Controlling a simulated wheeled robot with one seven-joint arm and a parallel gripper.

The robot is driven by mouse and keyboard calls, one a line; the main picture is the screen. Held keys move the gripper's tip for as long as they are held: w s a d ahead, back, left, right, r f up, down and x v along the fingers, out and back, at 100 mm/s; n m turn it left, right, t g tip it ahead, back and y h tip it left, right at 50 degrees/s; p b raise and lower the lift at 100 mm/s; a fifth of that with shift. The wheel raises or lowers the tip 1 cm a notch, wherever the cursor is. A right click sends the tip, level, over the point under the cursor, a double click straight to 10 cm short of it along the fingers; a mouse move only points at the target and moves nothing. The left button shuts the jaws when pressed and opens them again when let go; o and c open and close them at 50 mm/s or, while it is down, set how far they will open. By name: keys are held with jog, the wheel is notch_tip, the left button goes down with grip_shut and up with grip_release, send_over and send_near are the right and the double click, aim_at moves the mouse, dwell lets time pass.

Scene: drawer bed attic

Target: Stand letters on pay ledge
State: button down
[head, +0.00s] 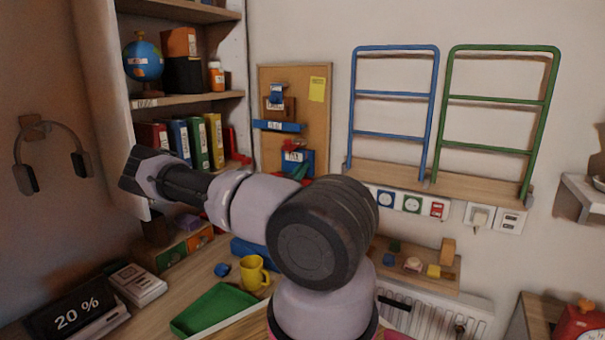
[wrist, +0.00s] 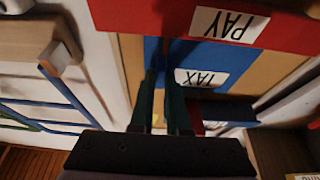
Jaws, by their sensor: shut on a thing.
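My gripper (wrist: 162,85) has its dark green fingers closed at a blue letter (wrist: 202,58) with a white TAX label. The letter is upright in front of the cork board (head: 320,87); it also shows in the head view (head: 307,158). The red PAY ledge (wrist: 150,14) crosses the top of the wrist view, where labels appear upside down. The letter's edge meets the ledge in that view; whether it rests on it I cannot tell. My arm hides most of the ledge in the head view.
A blue ledge (head: 278,126) higher on the board has other items above it. A yellow note (head: 317,89) is at the board's upper right. Blue (head: 395,47) and green (head: 499,98) racks stand to the right. A bookshelf (head: 190,100) is close on the left.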

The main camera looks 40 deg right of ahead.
jog(key=shift+f, duration=0.75)
jog(key=shift+f, duration=0.1)
jog(key=c, duration=0.9)
grip_release()
